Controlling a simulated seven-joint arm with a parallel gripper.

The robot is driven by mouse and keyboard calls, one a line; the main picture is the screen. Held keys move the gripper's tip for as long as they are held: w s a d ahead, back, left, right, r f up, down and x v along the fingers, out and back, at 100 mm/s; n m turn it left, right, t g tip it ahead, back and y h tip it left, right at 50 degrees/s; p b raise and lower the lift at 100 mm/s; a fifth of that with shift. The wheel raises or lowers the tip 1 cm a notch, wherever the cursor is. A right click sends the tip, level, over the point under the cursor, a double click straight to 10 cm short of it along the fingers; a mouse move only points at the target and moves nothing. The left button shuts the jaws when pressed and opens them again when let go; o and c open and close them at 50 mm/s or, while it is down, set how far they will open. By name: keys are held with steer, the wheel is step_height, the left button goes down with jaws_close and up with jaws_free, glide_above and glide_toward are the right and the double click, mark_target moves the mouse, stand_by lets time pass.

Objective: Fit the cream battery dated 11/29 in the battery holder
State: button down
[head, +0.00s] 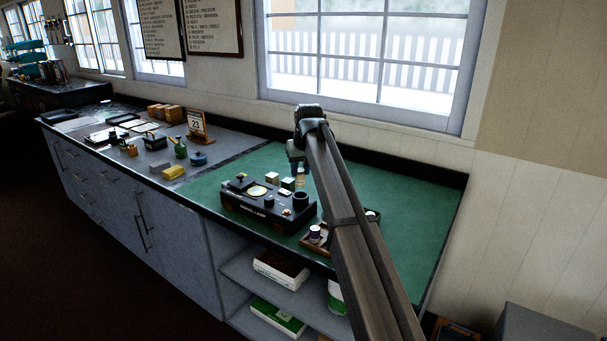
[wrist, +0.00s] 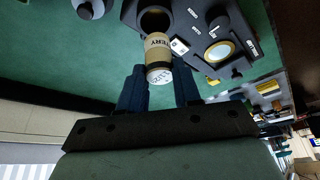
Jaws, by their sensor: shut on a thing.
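My gripper (wrist: 160,88) is shut on a cream battery (wrist: 157,48), with one dark finger on each side of its near end. The battery's pale end cap carries small date print, too small to read fully, and part of the word "battery" shows on its side. Its far end points at the round dark opening of the battery holder (wrist: 155,21) on a black device and overlaps its rim in the wrist view; I cannot tell whether it is inside. In the head view my gripper (head: 298,164) holds the battery (head: 301,178) above and behind the black cylindrical holder (head: 300,200).
The black device (head: 252,213) has a round pale dial and knobs. Small pale-topped blocks (head: 272,178) stand behind it. A tray (head: 308,241) with a white-and-purple item sits at its right, partly behind my arm. The green mat (head: 415,235) is clear at right.

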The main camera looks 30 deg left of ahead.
mark_target(302, 181)
steer(key=shift+f, duration=2.65)
steer(key=shift+f, duration=0.75)
steer(key=shift+c, duration=1.1)
jaws_free()
steer(key=shift+r, duration=0.15)
steer(key=shift+r, duration=2.9)
